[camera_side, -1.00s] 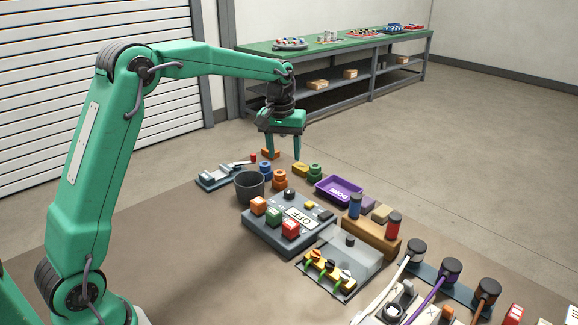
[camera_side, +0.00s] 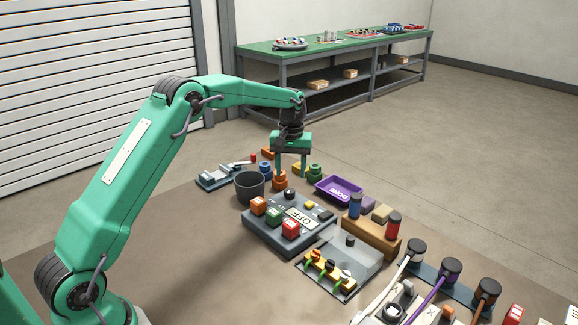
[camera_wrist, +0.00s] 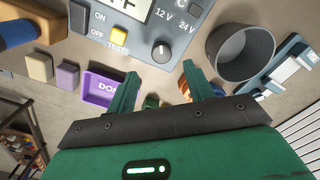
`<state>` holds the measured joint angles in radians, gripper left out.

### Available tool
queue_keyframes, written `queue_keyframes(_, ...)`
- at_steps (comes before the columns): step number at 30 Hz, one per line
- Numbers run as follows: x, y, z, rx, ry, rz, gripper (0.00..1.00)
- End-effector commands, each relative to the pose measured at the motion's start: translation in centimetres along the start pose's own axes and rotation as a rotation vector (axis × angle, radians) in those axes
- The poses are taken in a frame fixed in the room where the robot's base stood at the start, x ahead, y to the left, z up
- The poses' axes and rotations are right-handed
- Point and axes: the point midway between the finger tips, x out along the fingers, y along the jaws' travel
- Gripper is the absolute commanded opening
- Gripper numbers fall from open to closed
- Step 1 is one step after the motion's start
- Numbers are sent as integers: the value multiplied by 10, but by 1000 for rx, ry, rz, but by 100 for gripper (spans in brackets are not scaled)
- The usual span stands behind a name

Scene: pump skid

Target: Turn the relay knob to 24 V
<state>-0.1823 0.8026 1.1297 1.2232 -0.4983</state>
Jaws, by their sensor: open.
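The relay knob (camera_wrist: 162,52) is a round black knob on a grey control box. In the wrist view it sits below the printed 12 V and 24 V labels, with a small pale mark; the exact setting is hard to tell. In the side view the knob (camera_side: 289,193) stands at the box's far edge. The box's white display (camera_side: 300,219) reads OFF. My gripper (camera_side: 291,174) is open and empty, pointing down above and just beyond the knob. In the wrist view its fingertips (camera_wrist: 160,69) lie just short of the knob, apart from it.
The box (camera_side: 262,235) also carries coloured buttons and a black ON/OFF rocker (camera_wrist: 78,17). A dark cup (camera_side: 249,188) stands left of it. A purple DONE tray (camera_side: 339,190) lies to the right. Orange, yellow and green blocks (camera_side: 314,171) sit near my fingers.

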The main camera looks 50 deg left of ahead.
Motion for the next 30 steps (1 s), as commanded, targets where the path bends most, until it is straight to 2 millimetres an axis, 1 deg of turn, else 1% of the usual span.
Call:
queue_keyframes(12, 48, -2, 0, 0, -3, -2, 52)
queue_keyframes(18, 65, -2, 0, 0, -2, -1, 52)
queue_keyframes(22, 70, -2, 0, 0, -1, -1, 52)
queue_keyframes(30, 70, -2, 0, 0, -1, 0, 52)
